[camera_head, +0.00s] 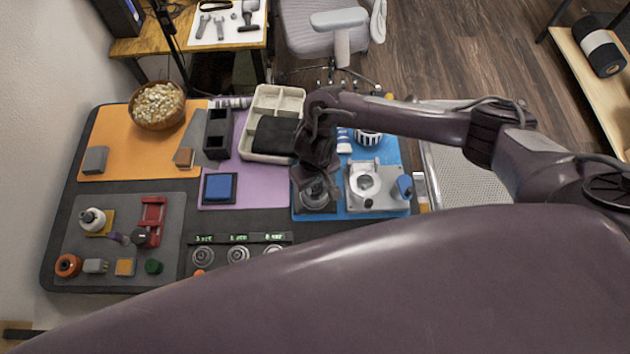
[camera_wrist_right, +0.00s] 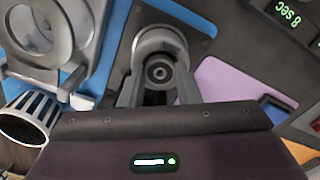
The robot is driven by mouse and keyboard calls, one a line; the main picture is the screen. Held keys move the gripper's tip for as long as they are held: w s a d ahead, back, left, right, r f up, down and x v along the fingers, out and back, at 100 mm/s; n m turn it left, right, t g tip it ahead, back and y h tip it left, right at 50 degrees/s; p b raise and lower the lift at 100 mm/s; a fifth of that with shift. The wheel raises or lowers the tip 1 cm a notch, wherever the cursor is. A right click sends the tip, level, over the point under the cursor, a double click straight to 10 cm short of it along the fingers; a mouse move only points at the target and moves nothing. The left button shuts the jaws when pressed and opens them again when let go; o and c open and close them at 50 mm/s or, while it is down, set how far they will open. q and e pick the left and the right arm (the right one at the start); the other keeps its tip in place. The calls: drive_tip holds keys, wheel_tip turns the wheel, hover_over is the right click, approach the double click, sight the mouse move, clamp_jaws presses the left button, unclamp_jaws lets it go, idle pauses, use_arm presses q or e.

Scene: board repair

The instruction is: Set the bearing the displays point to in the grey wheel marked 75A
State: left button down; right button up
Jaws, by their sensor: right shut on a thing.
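My right gripper (camera_head: 314,180) points down over a dark square plate (camera_head: 328,207) on the blue mat. In the right wrist view its two fingers close on a small round bearing (camera_wrist_right: 158,72) with a dark ring and hollow centre. A round grey wheel-like part (camera_wrist_right: 160,42) surrounds it; I cannot read a 75A mark or tell how deep the bearing sits. The displays (camera_head: 238,239) show green figures, too small to read surely in the head view; one reads 8 sec (camera_wrist_right: 288,14) in the right wrist view. Round stations (camera_head: 203,257) stand below them. My left gripper is out of view.
A grey press-like fixture (camera_head: 382,200) and a blue-topped part (camera_head: 404,187) stand close to the right of the gripper. A cream tray (camera_head: 289,94) with a black item is behind. A blue square pad (camera_head: 220,187) lies left. My own arm hides the front edge.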

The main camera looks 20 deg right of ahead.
drive_tip(key=shift+f, duration=0.1)
idle(0.6)
drive_tip(key=o, duration=0.8)
drive_tip(key=shift+o, duration=0.4)
drive_tip(key=o, duration=0.3)
drive_tip(key=shift+o, duration=0.2)
drive_tip(key=shift+r+p, duration=3.55)
drive_tip(key=shift+p, duration=1.15)
drive_tip(key=shift+s+f, duration=0.1)
